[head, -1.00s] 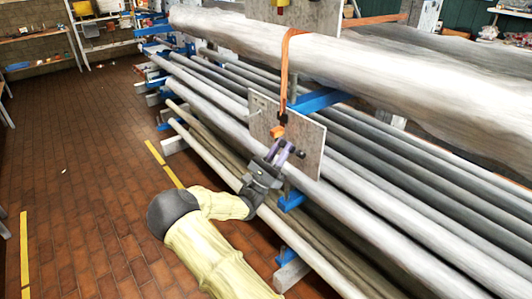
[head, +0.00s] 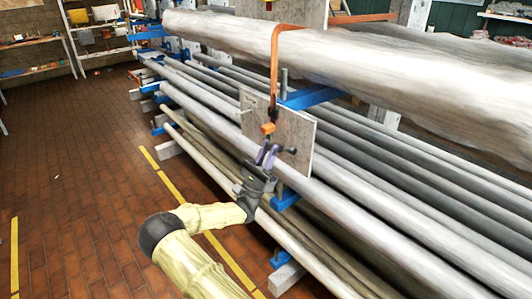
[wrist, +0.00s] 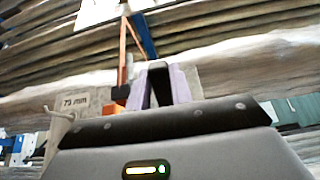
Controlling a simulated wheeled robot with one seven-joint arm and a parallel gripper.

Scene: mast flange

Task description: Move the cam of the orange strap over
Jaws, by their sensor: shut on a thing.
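The orange strap (head: 275,65) runs over the big wrapped mast (head: 350,55) and hangs down in front of a pale grey board (head: 298,130). At its lower end is a dark fitting with an orange block (head: 268,128). In the wrist view, the strap (wrist: 122,50) and the orange block (wrist: 118,105) show left of my fingers. My gripper (head: 267,155), with purple fingers, is just below the block, in front of the board. It is shut on a dark piece (wrist: 158,72) between the fingers; I cannot tell whether this belongs to the cam.
Long grey poles (head: 400,170) lie on blue rack arms (head: 308,98) behind and below the board. A "75 mm" label (wrist: 76,101) is left of my fingers in the wrist view. Open brick-tiled floor (head: 75,190) with yellow lines lies to the left.

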